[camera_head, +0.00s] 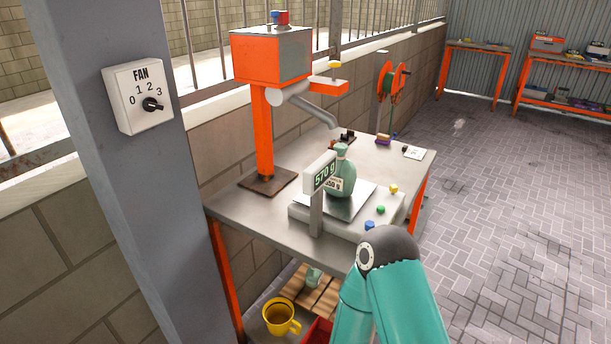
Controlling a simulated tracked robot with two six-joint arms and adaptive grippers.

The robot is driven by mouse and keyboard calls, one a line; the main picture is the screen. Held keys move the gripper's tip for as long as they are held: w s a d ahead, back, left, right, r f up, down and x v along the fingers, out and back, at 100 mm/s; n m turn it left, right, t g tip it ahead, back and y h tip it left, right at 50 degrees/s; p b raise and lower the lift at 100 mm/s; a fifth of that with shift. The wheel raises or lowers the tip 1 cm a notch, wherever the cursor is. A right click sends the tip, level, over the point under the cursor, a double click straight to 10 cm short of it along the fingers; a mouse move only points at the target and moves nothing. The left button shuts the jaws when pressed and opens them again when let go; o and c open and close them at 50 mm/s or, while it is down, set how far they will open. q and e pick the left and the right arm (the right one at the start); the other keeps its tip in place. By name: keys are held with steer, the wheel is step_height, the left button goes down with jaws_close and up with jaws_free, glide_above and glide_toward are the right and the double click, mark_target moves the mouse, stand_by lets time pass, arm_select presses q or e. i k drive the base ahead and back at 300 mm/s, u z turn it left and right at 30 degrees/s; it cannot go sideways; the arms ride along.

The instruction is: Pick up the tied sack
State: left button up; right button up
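The tied sack (343,178) is pale green, with a narrow neck and a label on its front. It stands upright on the plate of a bench scale (355,208). The scale's display (325,176) reads 570 g and stands in front of the sack's left side. A teal arm of mine with a dark grey joint rises from the bottom, in front of the bench's near right corner. No gripper fingers show, and nothing of mine touches the sack.
An orange machine (270,95) stands on the steel bench (250,212), left of the scale. Small coloured knobs line the scale's right side. Below are a yellow mug (281,317) and a slatted wooden piece (320,292). A grey pillar (100,200) stands left; paved floor lies open right.

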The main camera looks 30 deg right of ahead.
mark_target(342, 185)
steer(key=u, duration=0.15)
steer(key=k, duration=1.25)
steer(key=z, duration=0.75)
steer(key=i, duration=1)
